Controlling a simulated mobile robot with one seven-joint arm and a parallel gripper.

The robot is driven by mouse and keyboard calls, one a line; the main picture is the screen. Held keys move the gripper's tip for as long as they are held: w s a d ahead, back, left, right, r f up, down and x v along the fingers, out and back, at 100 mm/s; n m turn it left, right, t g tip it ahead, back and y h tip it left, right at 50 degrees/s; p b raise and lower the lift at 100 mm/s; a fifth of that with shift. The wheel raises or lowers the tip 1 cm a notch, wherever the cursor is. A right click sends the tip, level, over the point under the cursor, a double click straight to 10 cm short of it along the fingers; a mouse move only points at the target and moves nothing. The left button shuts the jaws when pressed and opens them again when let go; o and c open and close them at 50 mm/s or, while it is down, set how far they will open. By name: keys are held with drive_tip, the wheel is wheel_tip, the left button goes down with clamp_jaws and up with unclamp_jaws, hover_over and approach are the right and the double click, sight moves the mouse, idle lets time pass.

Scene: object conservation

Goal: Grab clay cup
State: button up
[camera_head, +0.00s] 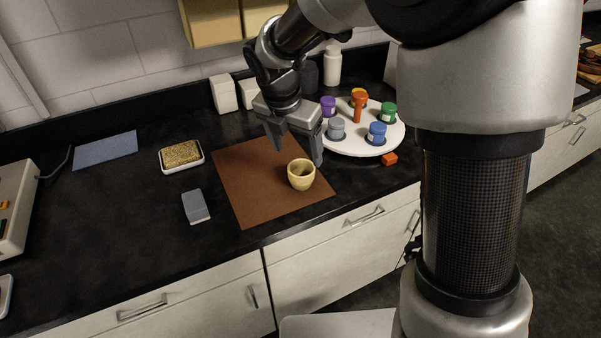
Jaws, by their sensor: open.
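The clay cup (301,175) is small, pale yellow and upright. It stands on the brown mat (245,180) near the mat's right side, with its open mouth facing up. My gripper (298,156) is open and empty, with its fingers pointing down. In the picture its fingertips show above and to the left and right of the cup. I cannot tell the exact height of the fingers over the mat. Nothing hides the cup's front.
A round white tray (362,148) with several colored jars stands right of the mat, with an orange block (389,159) by its edge. A grey block (195,206) and a sponge in a dish (181,156) lie to the left. The counter's front edge is close to the mat.

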sight(301, 168)
drive_tip(key=b+x, duration=0.1)
drive_tip(key=x, duration=0.7)
drive_tip(key=shift+s+f, duration=0.15)
drive_tip(key=c, duration=1.2)
